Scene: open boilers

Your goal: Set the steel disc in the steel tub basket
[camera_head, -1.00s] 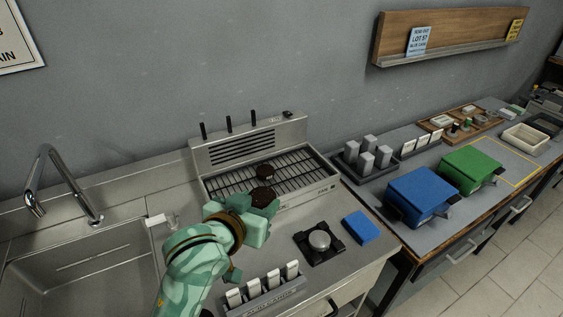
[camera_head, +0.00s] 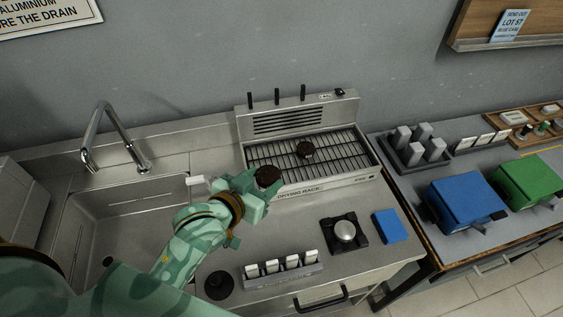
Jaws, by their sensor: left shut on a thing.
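My left gripper (camera_head: 262,188) is shut on a dark brown disc (camera_head: 268,175), held at the front left of the drying rack. A second dark disc (camera_head: 305,150) lies on the rack's bars. A shiny silver round piece (camera_head: 344,230) sits on a black square holder on the counter; I cannot tell which of these is the steel disc. No basket clearly marked as the steel tub basket can be made out. My right gripper is not in view.
The drying rack (camera_head: 358,176) stands at the back of the steel counter. The sink (camera_head: 90,212) and faucet (camera_head: 103,130) are at left. A blue block (camera_head: 390,225), a row of white-topped pieces (camera_head: 283,268) and a black round piece (camera_head: 219,285) are on the counter. Blue (camera_head: 462,202) and green (camera_head: 528,180) bins stand at right.

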